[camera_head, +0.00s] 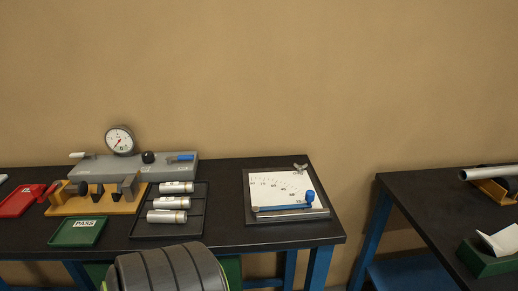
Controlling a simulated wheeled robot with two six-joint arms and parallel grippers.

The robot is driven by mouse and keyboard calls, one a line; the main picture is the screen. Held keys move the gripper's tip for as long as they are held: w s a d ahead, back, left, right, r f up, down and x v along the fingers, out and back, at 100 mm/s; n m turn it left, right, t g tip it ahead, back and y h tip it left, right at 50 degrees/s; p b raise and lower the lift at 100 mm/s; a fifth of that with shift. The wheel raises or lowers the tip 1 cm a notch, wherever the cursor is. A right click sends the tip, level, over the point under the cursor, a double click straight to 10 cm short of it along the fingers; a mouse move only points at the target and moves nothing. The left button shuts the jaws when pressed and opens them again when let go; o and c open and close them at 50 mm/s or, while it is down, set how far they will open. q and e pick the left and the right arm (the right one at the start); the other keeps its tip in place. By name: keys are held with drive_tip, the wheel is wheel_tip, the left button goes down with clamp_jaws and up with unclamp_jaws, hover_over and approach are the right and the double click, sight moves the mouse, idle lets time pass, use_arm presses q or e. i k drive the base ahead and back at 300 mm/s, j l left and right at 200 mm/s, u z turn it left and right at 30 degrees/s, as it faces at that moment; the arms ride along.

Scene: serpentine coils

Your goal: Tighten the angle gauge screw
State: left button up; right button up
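The angle gauge (272,187) lies on the right part of the dark table. It is a white plate with a printed angle scale in a dark frame. A blue arm (283,207) lies along its lower edge, with a blue knob (309,196) at the arm's right end. A grey wing-shaped screw (300,167) sits at the plate's top right corner; how tight it is cannot be seen. Neither of my grippers is in view.
Left of the gauge, a dark rack (205,222) holds 3 silver cylinders. Further left are a grey block with a dial gauge (120,140), a yellow fixture (98,207), a green PASS tray (78,232) and a red tray (20,201). A second table (435,200) stands right, across a gap.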

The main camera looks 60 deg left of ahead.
sight(300, 167)
drive_tip(key=u, duration=1.8)
